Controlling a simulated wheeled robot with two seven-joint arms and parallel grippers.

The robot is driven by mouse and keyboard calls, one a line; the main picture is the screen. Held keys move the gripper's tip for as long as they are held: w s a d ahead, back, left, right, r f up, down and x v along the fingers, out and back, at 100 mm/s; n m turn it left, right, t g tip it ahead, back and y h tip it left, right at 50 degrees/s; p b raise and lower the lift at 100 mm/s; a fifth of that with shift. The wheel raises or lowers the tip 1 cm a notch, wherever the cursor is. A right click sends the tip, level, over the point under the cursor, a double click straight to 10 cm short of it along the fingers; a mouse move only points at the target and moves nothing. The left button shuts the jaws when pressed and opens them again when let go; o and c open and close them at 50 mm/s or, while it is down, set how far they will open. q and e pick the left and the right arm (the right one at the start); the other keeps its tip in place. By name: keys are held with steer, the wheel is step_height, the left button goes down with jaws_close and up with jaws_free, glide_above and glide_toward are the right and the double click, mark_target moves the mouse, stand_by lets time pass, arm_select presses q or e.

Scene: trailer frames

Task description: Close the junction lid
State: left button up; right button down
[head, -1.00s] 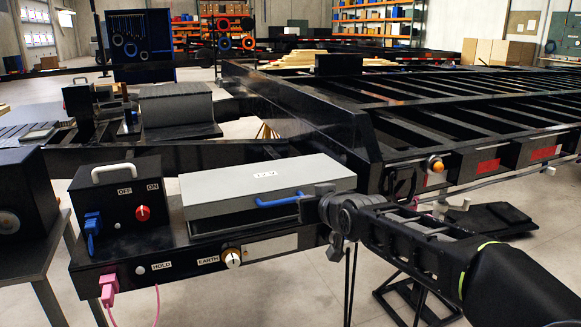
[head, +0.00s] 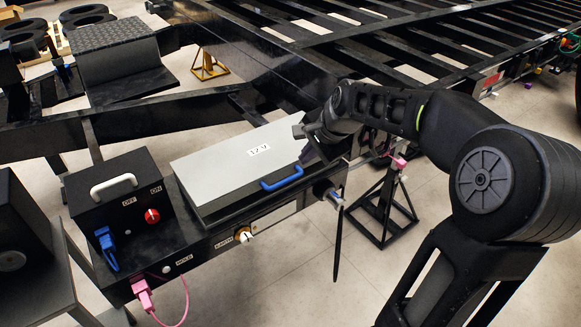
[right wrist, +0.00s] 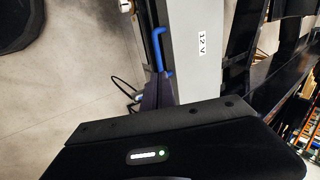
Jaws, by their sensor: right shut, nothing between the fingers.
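The junction lid (head: 225,160) is a light grey panel marked "12 V" with a blue handle (head: 282,178) along its front edge. It lies over a dark box (head: 225,210), nearly level. A dark band shows under its front edge, and I cannot tell whether it is fully seated. My right gripper (head: 309,152) is shut and empty at the lid's right end, close to the handle. In the right wrist view the dark purple fingers (right wrist: 152,94) are beside the handle (right wrist: 158,45) and the lid (right wrist: 185,60); contact is unclear. My left gripper is out of view.
Left of the lid stands a black switch box (head: 120,200) with a white handle, a red knob and a blue plug. A pink plug (head: 143,293) and cable hang at the front. The black trailer frame (head: 270,75) lies behind. A black stand (head: 385,215) is at right.

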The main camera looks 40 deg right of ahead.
mark_target(288, 180)
steer(key=shift+s+m, duration=0.2)
steer(key=shift+m, duration=0.1)
steer(key=shift+f, duration=0.1)
steer(key=p+x, duration=0.1)
steer(key=x, duration=1.2)
steer(key=shift+w+f, duration=0.2)
steer(key=shift+f, duration=0.15)
steer(key=shift+f, duration=0.1)
